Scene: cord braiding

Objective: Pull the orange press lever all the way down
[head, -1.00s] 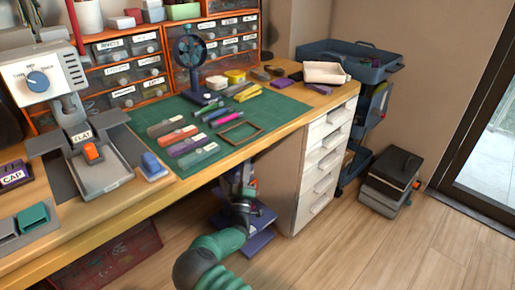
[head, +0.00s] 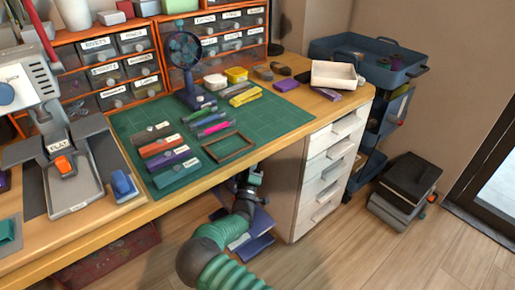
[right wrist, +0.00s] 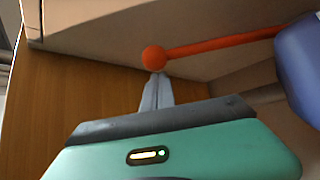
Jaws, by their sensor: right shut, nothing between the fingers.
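In the right wrist view an orange lever (right wrist: 225,45) runs from the right to a round orange ball end (right wrist: 154,57). My right gripper (right wrist: 157,80) is shut with nothing between its fingers. Its fingertips appear right at the underside of the ball; I cannot tell whether they touch it. In the head view my right arm reaches under the bench's front edge, and the lever does not show there. My left gripper is not in view.
A dark blue part (right wrist: 300,60) stands at the lever's right end. In the head view the wooden bench (head: 95,240) is above my right arm, with a green mat (head: 275,118) on top. White drawers (head: 325,165) stand to the right. Open floor (head: 390,250) lies in front.

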